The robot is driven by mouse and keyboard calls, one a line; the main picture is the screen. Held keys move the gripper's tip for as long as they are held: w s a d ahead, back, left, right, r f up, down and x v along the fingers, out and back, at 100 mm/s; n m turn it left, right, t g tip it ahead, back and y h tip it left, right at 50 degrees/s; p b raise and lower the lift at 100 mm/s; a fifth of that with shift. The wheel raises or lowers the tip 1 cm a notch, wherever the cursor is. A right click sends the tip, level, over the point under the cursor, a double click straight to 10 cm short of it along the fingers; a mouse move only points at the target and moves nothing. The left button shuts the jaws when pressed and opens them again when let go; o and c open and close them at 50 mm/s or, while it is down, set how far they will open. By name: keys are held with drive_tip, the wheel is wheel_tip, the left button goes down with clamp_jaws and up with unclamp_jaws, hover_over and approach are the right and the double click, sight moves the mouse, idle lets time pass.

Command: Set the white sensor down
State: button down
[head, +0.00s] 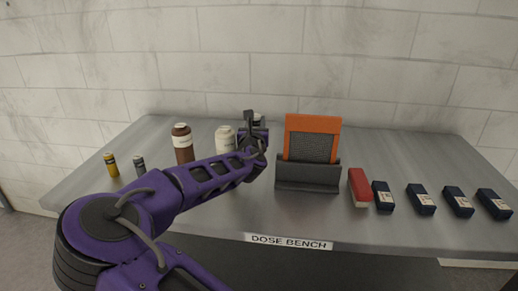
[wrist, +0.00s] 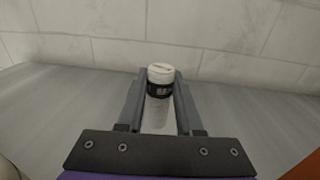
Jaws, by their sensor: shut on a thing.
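The white sensor is a small upright cylinder (wrist: 159,108) with a white top and a dark lettered band, seen between the two fingers in the wrist view. My gripper (wrist: 159,80) is shut on it, one grey finger on each side. In the head view my gripper (head: 254,128) is over the back middle of the grey bench (head: 400,155), and it mostly hides the sensor. Whether the sensor's base touches the bench cannot be told.
Left of my gripper stand a white bottle (head: 225,138), a brown bottle (head: 183,145), a grey vial (head: 140,166) and a yellow vial (head: 111,165). Right are an orange panel in a dark stand (head: 308,178), a red block (head: 358,187) and several dark boxes (head: 421,199). The back right is clear.

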drive_tip(key=shift+f+b, duration=0.55)
drive_tip(key=shift+f, duration=3.35)
drive_tip(key=c, duration=0.6)
unclamp_jaws()
drive_tip(key=shift+f, duration=0.1)
drive_tip(key=shift+o, duration=0.2)
drive_tip(key=s, duration=0.3)
drive_tip(key=s+a, duration=0.1)
drive_tip(key=s, duration=0.6)
drive_tip(key=shift+s+a+p, duration=0.15)
drive_tip(key=shift+s+p, duration=0.1)
drive_tip(key=shift+p, duration=0.15)
drive_tip(key=shift+s, duration=0.7)
